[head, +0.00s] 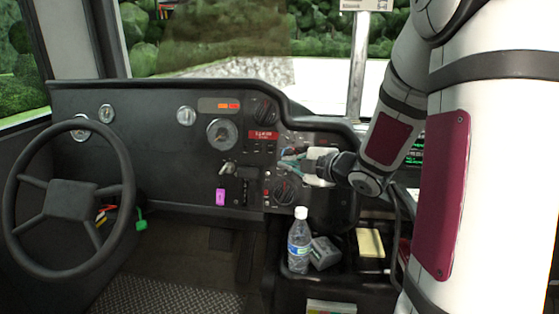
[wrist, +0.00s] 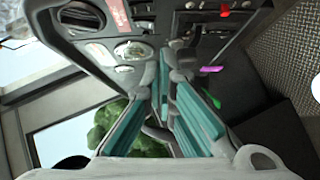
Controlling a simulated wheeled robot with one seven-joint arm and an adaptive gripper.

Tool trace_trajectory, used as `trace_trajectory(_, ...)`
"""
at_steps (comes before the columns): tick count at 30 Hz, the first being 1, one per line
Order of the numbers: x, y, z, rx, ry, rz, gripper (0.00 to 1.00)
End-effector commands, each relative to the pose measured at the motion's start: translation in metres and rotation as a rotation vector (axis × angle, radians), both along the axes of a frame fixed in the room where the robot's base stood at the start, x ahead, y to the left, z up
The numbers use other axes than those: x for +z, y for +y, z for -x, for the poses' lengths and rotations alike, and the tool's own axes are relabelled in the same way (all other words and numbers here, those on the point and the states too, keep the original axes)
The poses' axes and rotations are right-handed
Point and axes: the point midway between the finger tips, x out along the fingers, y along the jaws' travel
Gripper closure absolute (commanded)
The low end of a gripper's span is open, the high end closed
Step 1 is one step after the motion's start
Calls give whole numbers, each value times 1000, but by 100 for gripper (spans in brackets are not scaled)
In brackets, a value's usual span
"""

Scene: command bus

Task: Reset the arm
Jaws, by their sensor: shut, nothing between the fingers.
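My arm reaches in from the right of the head view, with my gripper (head: 284,162) in front of the dashboard's right-hand control panel (head: 262,140). The gripper is shut and holds nothing. In the wrist view its teal-padded fingers (wrist: 169,66) come together at the tips, with the tilted dashboard (wrist: 200,50) behind them. I cannot tell whether the fingertips touch the panel.
A steering wheel (head: 70,200) stands at the left. A water bottle (head: 299,242), a grey box (head: 324,253) and a yellow pad (head: 370,243) sit on the console below my gripper. A purple tag (head: 220,197) is on the dashboard. Floor space shows between wheel and console.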

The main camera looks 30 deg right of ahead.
Motion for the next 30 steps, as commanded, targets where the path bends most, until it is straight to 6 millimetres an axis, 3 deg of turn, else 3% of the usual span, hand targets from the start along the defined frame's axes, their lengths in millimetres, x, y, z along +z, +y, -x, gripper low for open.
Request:
trace_trajectory(10, 3, 1, 0, -35, 27, -1, 100)
trace_trajectory(17, 19, 3, 20, -286, 186, -52, 100)
trace_trajectory(23, 28, 16, 72, -559, 338, -189, 100)
trace_trajectory(30, 24, 59, 165, -842, 541, -423, 100)
